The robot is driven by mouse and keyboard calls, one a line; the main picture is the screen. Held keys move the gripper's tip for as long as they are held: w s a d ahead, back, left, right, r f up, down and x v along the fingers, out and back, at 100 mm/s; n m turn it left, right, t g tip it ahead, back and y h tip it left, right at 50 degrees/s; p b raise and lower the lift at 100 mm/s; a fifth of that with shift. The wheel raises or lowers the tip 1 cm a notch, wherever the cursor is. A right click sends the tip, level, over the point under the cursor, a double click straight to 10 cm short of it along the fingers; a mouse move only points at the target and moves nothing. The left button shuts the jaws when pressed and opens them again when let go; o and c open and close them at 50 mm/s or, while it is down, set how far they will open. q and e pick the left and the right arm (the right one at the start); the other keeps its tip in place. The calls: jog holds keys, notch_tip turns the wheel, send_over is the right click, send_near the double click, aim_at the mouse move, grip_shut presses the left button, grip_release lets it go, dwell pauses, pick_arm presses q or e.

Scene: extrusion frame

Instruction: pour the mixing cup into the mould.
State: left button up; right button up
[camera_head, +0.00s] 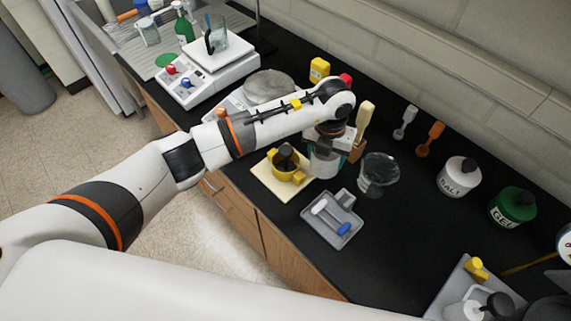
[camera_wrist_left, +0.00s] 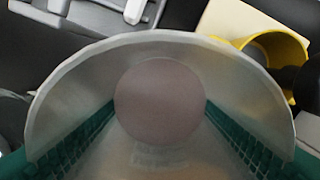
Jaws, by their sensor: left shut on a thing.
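My left gripper (camera_head: 328,145) is shut on the mixing cup (camera_head: 324,166), a translucent cup held over the bench front. In the left wrist view I look down into the cup (camera_wrist_left: 245,75), between two teal fingers. A smooth brownish-pink round area shows inside it. The mould (camera_head: 287,167), yellow with a dark core, stands on a cream board (camera_head: 271,186), just left of the cup in the head view. The mould is partly hidden behind the cup rim at the upper right of the left wrist view (camera_wrist_left: 272,45). My right gripper is out of view.
A grey tray (camera_head: 346,203) with a white and blue tool lies in front. A clear container (camera_head: 379,174) stands right of the cup. A white scale (camera_head: 207,78) with a beaker is at the back left.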

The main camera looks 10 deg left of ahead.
pick_arm(q)
jog(key=shift+a+r, duration=0.1)
jog(key=shift+a, duration=0.1)
jog(key=shift+s+a+r+h+p, duration=0.1)
jog(key=shift+a+h+p, duration=0.25)
jog(key=shift+h, duration=0.35)
jog(key=r+h+p, duration=0.1)
jog(key=a+r+h+p, duration=0.1)
jog(key=r, duration=0.1)
jog(key=shift+s+a+r+t, duration=0.1)
jog(key=shift+r+t, duration=0.05)
jog(key=shift+t, duration=0.25)
jog(key=a+r+h, duration=0.1)
jog(key=h, duration=0.1)
jog(key=a+t+h, duration=0.1)
jog(key=h, duration=0.1)
jog(key=a+r+h, duration=0.1)
jog(key=h, duration=0.2)
jog(key=shift+s+a+r, duration=0.15)
jog(key=shift+s+r, duration=0.2)
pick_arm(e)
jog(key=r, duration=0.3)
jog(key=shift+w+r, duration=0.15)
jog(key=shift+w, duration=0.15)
